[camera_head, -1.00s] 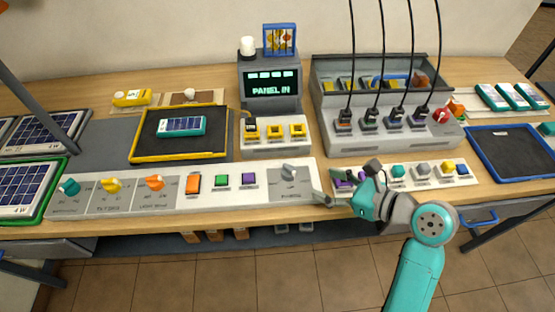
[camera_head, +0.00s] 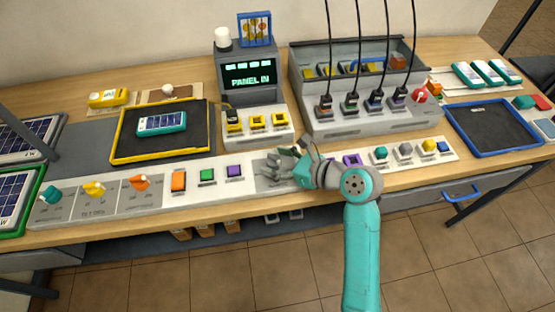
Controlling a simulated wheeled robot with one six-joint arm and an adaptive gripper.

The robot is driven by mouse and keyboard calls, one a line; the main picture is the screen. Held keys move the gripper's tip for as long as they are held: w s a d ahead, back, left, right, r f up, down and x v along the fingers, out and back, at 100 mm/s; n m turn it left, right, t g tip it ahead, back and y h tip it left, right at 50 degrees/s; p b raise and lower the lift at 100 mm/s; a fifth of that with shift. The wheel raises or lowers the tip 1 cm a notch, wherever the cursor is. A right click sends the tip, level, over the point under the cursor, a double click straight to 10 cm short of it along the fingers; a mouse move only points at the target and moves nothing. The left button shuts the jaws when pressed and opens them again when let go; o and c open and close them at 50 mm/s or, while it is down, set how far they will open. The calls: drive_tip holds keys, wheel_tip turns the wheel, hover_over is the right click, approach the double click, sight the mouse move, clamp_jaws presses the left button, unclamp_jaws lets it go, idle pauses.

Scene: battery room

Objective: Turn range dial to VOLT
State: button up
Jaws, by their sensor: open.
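A long pale control panel (camera_head: 150,183) lies along the bench's front edge. It carries a teal dial (camera_head: 49,194), a yellow dial (camera_head: 94,188) and an orange dial (camera_head: 140,182) at the left. The labels are too small to read. At the panel's right end is a grey section (camera_head: 263,184), where a grey dial is now mostly hidden by my gripper (camera_head: 277,164). My gripper is open, with its fingers pointing left over that section. I cannot tell whether they touch the dial or which way it points.
An orange switch (camera_head: 178,181), a green button (camera_head: 207,175) and a purple button (camera_head: 235,171) sit left of my gripper. A screen (camera_head: 250,75) reading "PANEL IN" stands behind. Cables hang into a grey unit (camera_head: 370,120). A blue-rimmed tray (camera_head: 455,125) is at right.

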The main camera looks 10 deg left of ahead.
drive_tip(key=c, duration=1.1)
drive_tip(key=shift+w+d+n+g+y, duration=0.15)
drive_tip(key=shift+n+g+y, duration=0.35)
drive_tip(key=shift+n+g, duration=0.5)
drive_tip(key=shift+c, duration=0.2)
drive_tip(key=shift+n+g+y, duration=0.3)
drive_tip(key=shift+n+g, duration=0.9)
drive_tip(key=shift+g, duration=0.2)
drive_tip(key=o, duration=1.1)
drive_tip(key=shift+o, duration=0.2)
